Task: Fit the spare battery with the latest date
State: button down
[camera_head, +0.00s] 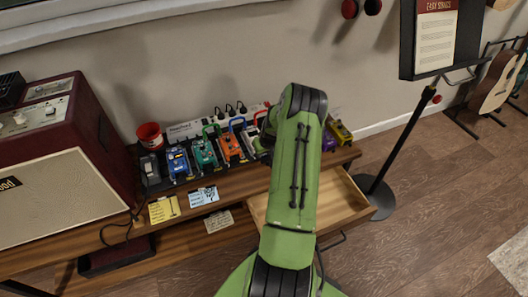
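I cannot make out any battery in this view. An open wooden drawer (343,203) juts from the front of the bench. My gripper is hidden behind my arm.
A red cup (150,135) stands behind the pedals, near a white power strip (186,130). A maroon amplifier (60,185) fills the left. A music stand (405,130) rises right of the drawer. Guitars (492,84) are at far right. The wooden floor (440,220) between is clear.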

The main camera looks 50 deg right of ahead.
jog(key=shift+f+b, duration=0.35)
jog(key=shift+f, duration=0.05)
dwell(0.4)
jog(key=shift+c, duration=2.1)
grip_release()
jog(key=shift+r, duration=0.1)
jog(key=shift+r+p, duration=2.5)
jog(key=shift+r, duration=1.5)
